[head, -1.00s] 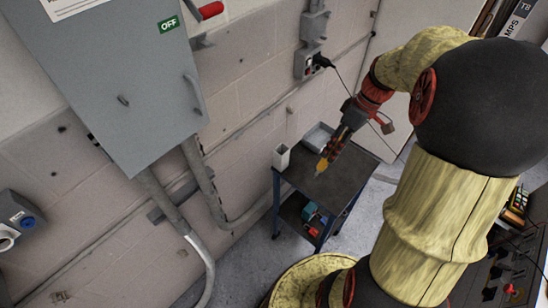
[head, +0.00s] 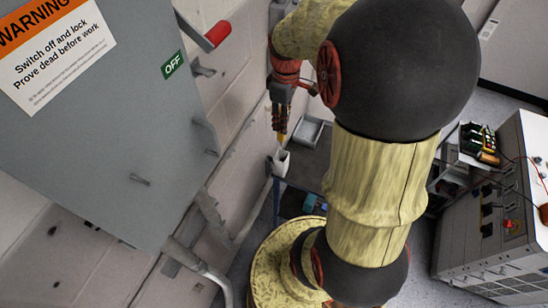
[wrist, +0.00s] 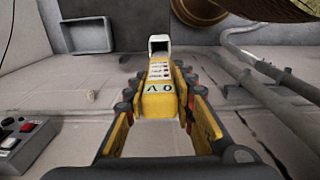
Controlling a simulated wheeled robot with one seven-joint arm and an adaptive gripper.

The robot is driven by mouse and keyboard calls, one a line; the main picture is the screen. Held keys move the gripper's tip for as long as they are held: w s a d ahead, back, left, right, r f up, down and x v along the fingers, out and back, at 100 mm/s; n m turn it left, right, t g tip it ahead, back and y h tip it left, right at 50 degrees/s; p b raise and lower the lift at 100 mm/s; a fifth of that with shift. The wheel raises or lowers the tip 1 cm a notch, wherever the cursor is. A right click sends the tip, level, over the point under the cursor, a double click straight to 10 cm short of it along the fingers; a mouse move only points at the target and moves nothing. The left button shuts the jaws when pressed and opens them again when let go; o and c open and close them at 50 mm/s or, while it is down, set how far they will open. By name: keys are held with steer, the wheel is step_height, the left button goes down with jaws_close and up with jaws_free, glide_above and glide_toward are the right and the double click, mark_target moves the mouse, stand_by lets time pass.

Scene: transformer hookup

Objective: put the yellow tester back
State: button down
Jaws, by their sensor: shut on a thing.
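My gripper (head: 279,118) is shut on the yellow tester (head: 282,137) and points down above the trolley. In the head view the tester's lower end is just above the open top of a white holder (head: 280,164) at the trolley's edge. In the wrist view the tester (wrist: 159,95) lies between the gripper's fingers (wrist: 160,105), with letters on its yellow face. A white open-ended piece (wrist: 160,43), seemingly the holder, shows beyond its far end. I cannot tell whether the tester's tip is inside the holder.
A grey tray (head: 310,132) sits beside the holder on the dark trolley top (head: 307,170); it also shows in the wrist view (wrist: 87,36). A grey cabinet (head: 110,120) with a red-handled lever (head: 216,35) stands at left. A grey control bench (head: 500,215) stands at right.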

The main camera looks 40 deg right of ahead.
step_height(320, 180, down, 16)
steer(key=b, duration=0.1)
steer(key=shift+b, duration=0.35)
steer(key=shift+s+f, duration=0.1)
steer(key=c, duration=1.5)
jaws_free()
step_height(320, 180, up, 12)
steer(key=shift+d+r+p, duration=0.1)
steer(key=shift+p, duration=0.6)
steer(key=shift+m, duration=0.3)
